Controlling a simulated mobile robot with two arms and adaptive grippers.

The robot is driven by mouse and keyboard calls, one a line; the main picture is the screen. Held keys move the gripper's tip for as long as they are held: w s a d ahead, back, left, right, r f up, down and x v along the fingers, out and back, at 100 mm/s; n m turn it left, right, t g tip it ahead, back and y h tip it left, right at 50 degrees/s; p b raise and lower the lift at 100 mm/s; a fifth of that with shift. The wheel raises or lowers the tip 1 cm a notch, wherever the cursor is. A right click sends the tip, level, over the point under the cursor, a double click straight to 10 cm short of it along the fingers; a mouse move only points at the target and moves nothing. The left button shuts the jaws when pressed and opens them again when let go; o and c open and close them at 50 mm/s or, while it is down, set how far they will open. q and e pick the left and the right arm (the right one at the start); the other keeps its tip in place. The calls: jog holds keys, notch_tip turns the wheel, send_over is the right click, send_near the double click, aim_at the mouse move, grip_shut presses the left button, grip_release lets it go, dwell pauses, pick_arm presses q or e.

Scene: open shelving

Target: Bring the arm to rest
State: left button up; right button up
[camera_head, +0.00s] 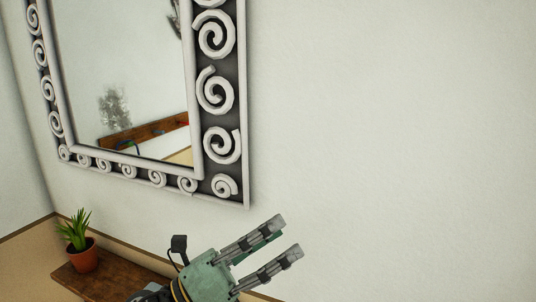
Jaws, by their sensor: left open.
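My left gripper (272,248) shows at the bottom middle in the head view. Its green body (208,279) comes in from the lower edge, and its two grey fingers point up and to the right. The fingers are apart with nothing visible between them. Behind it is the pale wall (400,150); I cannot tell how far the fingertips are from it. My right gripper is not in view.
A large mirror with a scroll-patterned frame (225,150) hangs at the upper left. A wooden shelf (105,283) at the lower left bears a green plant in a terracotta pot (83,257). The wall on the right is bare.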

pick_arm(q)
jog(key=w+a+f+n+t+y, duration=0.2)
jog(key=a+f+n+t+y, duration=0.5)
jog(key=n, duration=0.7)
jog(key=w+a+f+n+t+y, duration=0.3)
jog(key=a+f+n+y, duration=0.2)
jog(key=a+n+y, duration=0.65)
jog(key=s+a+f+n+g+y, duration=0.2)
jog(key=s+f+n+g, duration=0.3)
jog(key=f+n, duration=0.45)
jog(key=s+a+f+n+g, duration=0.1)
jog(key=s+f+n+g, duration=0.3)
jog(key=s+f, duration=0.6)
jog(key=s+f+n+g, duration=0.1)
jog(key=s+f+g, duration=0.55)
jog(key=s, duration=0.65)
jog(key=s+f+g+b, duration=0.25)
jog(key=f+b, duration=0.35)
jog(key=f, duration=2.9)
jog(key=s+a+f+b, duration=0.3)
jog(key=s+f+b, duration=0.1)
jog(key=s+f, duration=1.3)
jog(key=shift+f, duration=0.8)
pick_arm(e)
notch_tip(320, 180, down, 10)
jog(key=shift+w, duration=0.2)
